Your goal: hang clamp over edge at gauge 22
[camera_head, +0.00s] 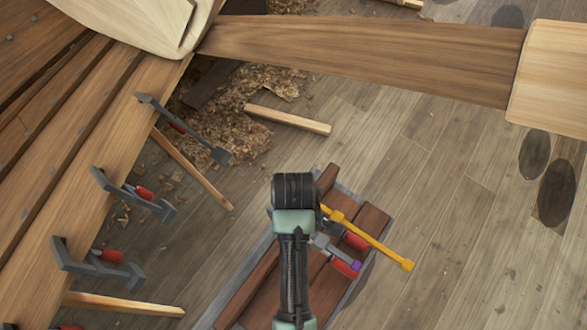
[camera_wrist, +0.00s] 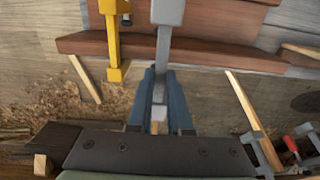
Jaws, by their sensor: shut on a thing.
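My gripper (camera_wrist: 160,82) is shut on a grey clamp; its bar (camera_wrist: 167,40) runs up between the two blue-grey fingers in the wrist view. In the head view my arm hides the fingers, and a grey clamp part (camera_head: 328,246) with a purple tip shows just right of the arm, over the crate. A yellow clamp (camera_head: 380,243) lies beside it; it also shows in the wrist view (camera_wrist: 113,40). The hull plank edge (camera_head: 120,115) at left carries several grey clamps, such as one (camera_head: 130,195) with a red handle. No gauge number is readable.
The crate (camera_head: 255,270) with reddish-brown boards lies under my arm. A wide plank (camera_head: 370,55) crosses the top to a pale block (camera_head: 550,75). Loose sticks (camera_head: 288,119) and shavings (camera_head: 230,120) lie near the hull. The right floor is mostly clear.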

